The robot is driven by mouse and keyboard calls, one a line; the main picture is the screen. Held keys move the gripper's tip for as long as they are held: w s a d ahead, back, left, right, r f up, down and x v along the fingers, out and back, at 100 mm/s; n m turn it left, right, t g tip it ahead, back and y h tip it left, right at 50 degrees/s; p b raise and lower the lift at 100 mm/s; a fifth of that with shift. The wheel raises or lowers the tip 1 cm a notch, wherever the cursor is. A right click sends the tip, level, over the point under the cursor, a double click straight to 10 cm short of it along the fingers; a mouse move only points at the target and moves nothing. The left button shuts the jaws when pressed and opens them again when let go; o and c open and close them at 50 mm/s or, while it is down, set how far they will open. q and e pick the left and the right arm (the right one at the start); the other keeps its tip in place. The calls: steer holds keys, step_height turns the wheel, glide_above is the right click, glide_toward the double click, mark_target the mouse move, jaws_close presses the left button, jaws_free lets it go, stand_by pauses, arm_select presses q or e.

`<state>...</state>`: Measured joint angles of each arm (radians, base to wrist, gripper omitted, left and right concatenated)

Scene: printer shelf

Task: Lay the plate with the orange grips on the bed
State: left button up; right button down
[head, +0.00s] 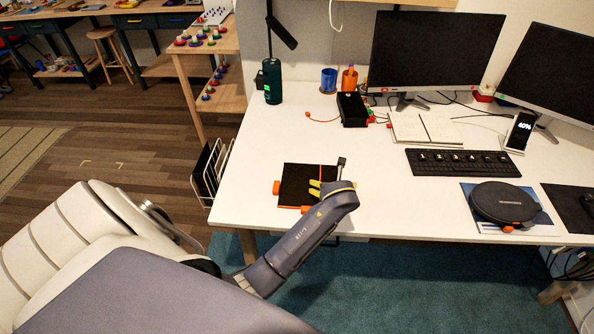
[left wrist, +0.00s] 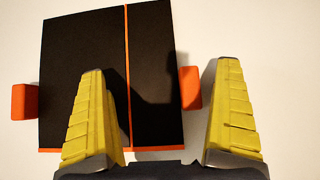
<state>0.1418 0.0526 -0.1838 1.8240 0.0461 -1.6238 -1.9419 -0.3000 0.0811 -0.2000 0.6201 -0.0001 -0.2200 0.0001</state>
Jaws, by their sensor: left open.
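The plate (head: 296,178) is a flat black square with thin orange lines, lying on the white desk near its front left edge. In the left wrist view the plate (left wrist: 85,60) has an orange grip on its left side (left wrist: 25,101) and another on its right side (left wrist: 190,88). My left gripper (head: 315,187) is open above the plate. In the left wrist view its yellow fingers (left wrist: 157,110) lie one over the plate and one over bare desk, with the right grip showing between them. Contact cannot be told. I cannot make out a bed. My right gripper is not in view.
The desk (head: 385,200) is clear to the right of the plate. A keyboard (head: 463,162), a black box (head: 352,109), an open notebook (head: 425,127) and a round dark device (head: 503,202) stand farther off. A white wire rack (head: 212,170) is by the desk's left edge.

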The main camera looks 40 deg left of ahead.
arm_select(q)
steer(key=shift+s+a+f, duration=0.1)
steer(key=shift+f, duration=0.15)
jaws_close()
stand_by(0.7)
